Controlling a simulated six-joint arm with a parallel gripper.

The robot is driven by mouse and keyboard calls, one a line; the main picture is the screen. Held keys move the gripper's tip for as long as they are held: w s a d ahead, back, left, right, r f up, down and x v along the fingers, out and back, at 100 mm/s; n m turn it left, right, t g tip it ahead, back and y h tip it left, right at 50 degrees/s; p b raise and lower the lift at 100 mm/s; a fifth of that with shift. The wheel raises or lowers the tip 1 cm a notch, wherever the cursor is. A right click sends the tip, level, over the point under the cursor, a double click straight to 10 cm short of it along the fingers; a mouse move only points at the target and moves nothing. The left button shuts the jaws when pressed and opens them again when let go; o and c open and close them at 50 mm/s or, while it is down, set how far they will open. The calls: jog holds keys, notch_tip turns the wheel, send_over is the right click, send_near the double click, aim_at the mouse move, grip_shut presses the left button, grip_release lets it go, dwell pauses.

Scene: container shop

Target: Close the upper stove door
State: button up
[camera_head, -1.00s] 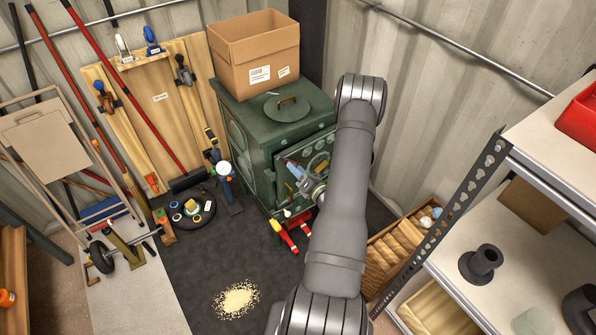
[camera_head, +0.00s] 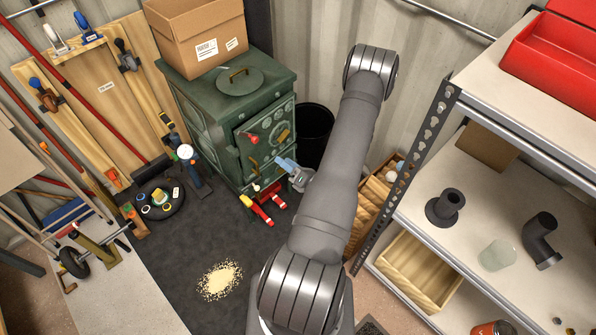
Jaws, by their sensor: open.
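The green stove (camera_head: 205,125) stands against the back wall, with its front turned to the right and towards me. Its upper door (camera_head: 268,150) is on that front, with round ornaments, a red knob and a brass-coloured piece. The door looks flush or nearly so; I cannot tell whether a small gap is left. My gripper (camera_head: 281,161) is open and empty, just in front of the door's lower right part. I cannot tell whether it touches the door. The lower front of the stove is partly hidden.
A cardboard box (camera_head: 197,38) and round lid (camera_head: 240,80) are on the stove top. Red tools (camera_head: 262,212) lie at its foot. A black bin (camera_head: 314,128) stands to its right. A metal shelf (camera_head: 450,160) fills the right. Dark floor with spilled grains (camera_head: 219,280) is mostly free.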

aim_at(257, 141)
jog(key=shift+v, duration=2.35)
jog(key=shift+a, duration=0.1)
jog(key=x, duration=1.7)
jog(key=shift+w+a, duration=0.1)
